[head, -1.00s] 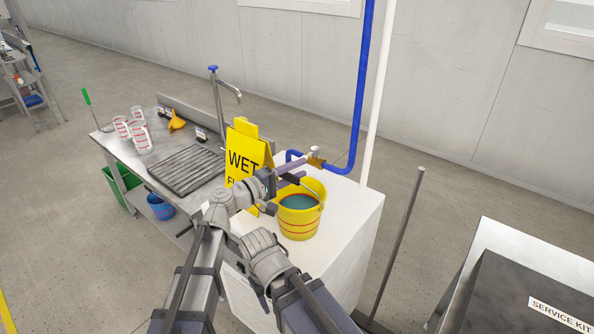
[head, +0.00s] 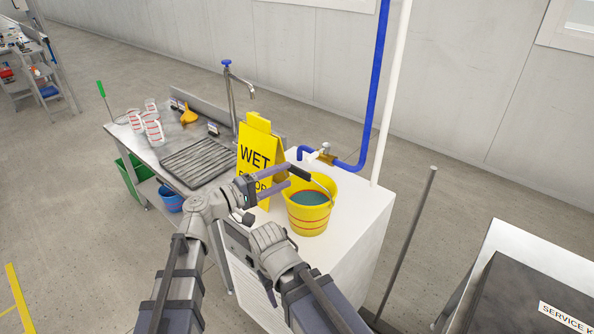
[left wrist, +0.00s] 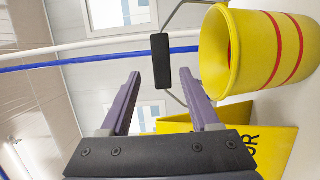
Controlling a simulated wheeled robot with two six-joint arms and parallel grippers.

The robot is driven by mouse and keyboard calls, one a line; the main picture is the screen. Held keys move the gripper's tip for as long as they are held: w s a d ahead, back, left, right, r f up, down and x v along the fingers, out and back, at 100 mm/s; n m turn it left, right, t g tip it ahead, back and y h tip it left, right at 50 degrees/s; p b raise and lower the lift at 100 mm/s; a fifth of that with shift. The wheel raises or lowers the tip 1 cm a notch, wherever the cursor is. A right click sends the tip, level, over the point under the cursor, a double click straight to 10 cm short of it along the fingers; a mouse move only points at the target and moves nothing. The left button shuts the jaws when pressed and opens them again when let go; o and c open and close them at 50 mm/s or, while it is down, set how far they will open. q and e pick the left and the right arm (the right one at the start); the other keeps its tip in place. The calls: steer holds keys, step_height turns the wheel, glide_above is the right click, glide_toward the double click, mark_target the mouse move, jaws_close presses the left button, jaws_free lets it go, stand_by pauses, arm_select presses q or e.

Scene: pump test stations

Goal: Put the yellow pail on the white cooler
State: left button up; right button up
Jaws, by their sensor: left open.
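The yellow pail (head: 310,216) has red bands and holds bluish-green liquid. It stands upright on the top of the white cooler (head: 345,235), at its front middle. Its wire handle is raised, with the black grip (head: 299,172) leaning to the left over the rim. My left gripper (head: 288,176) is open and empty, just left of the grip. In the left wrist view the black grip (left wrist: 161,60) shows beyond and between the open fingertips (left wrist: 160,75), apparently not held. The pail (left wrist: 265,50) is at the upper right there.
A yellow wet-floor sign (head: 254,155) stands behind my left gripper, close to the pail. A blue pipe (head: 377,95) with a brass valve (head: 326,155) runs behind the cooler. A steel sink bench (head: 160,155) is at left; a grey pole (head: 408,235) is at right.

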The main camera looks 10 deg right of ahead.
arm_select(q)
steer(key=shift+v, duration=1.55)
steer(key=s+a+f+m+g+y, duration=0.2)
steer(key=s+a+f+y, duration=0.15)
steer(key=f, duration=0.45)
steer(key=s+a+f+m+g+y, duration=0.25)
steer(key=a+f+y, duration=0.2)
steer(key=f, duration=0.25)
steer(key=s+a+f+g+y, duration=0.1)
steer(key=s+a+f+y, duration=0.25)
steer(key=a, duration=0.45)
steer(key=s+a+f+g+y, duration=0.1)
steer(key=s+a+f+y, duration=0.2)
steer(key=a+y, duration=0.3)
steer(key=s+d+m, duration=0.4)
steer(key=s+d, duration=0.2)
steer(key=d, duration=0.3)
steer(key=shift+d+f+g, duration=0.25)
steer(key=shift+g, duration=0.1)
steer(key=shift+s+y, duration=0.1)
steer(key=shift+y, duration=0.15)
